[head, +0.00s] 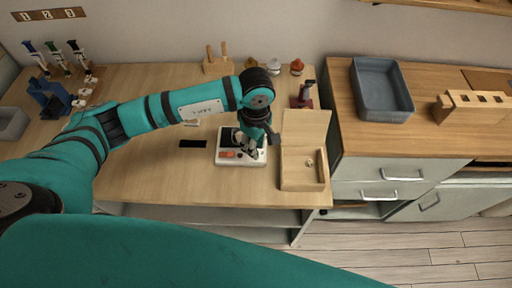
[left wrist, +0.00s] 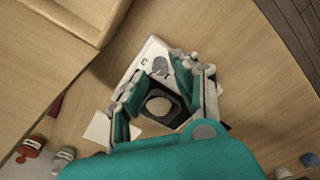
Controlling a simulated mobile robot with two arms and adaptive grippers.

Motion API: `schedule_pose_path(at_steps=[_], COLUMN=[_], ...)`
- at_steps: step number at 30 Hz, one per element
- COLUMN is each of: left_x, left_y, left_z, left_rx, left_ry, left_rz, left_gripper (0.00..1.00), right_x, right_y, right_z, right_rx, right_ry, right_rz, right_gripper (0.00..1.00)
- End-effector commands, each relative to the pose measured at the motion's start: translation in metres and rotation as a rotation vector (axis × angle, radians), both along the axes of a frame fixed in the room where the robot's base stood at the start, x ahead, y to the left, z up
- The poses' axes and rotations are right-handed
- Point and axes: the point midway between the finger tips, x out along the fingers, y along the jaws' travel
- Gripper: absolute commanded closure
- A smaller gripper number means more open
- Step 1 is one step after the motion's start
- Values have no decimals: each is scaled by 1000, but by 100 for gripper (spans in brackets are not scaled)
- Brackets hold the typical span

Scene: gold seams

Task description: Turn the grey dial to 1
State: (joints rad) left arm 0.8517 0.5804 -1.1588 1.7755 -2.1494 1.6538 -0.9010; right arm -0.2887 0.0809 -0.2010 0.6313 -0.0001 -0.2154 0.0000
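A white device (head: 232,161) with an orange part (head: 227,154) and a dark part lies on the wooden table. It also shows in the left wrist view (left wrist: 150,48), with a dark square bearing a pale disc (left wrist: 159,106). A grey knob-like part, seemingly the grey dial (left wrist: 160,67), shows near the fingertips. Its setting is too small to read. My left gripper (head: 250,149) points down over the device's right part. In the left wrist view its fingers (left wrist: 160,72) are apart, one on each side of the dial; I cannot tell whether they touch it. My right gripper is out of view.
An open wooden box (head: 303,184) stands close to the right of the device. A small black rectangle (head: 193,144) lies to its left. A dark red item (head: 302,101), jars (head: 274,67) and a wooden block (head: 217,67) stand behind. The front left tabletop is clear.

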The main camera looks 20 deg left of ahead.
Motion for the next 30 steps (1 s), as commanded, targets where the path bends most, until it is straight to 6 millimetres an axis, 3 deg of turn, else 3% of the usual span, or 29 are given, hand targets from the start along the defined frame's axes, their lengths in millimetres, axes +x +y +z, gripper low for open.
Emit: schedule_pose_path(at_steps=[6, 17, 24, 30], left_x=[0, 0, 0, 0], left_y=[0, 0, 0, 0], left_z=[-27, -35, -34, -34], left_rx=[0, 0, 0, 0], left_ry=[1, 0, 0, -1], left_rz=[1, -1, 0, 2], left_gripper=[71, 71, 98, 100], right_x=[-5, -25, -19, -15], right_y=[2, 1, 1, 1], right_z=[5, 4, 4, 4], right_rx=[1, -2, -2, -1], right_ry=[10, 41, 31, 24], right_rz=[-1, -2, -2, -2], right_gripper=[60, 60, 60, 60])
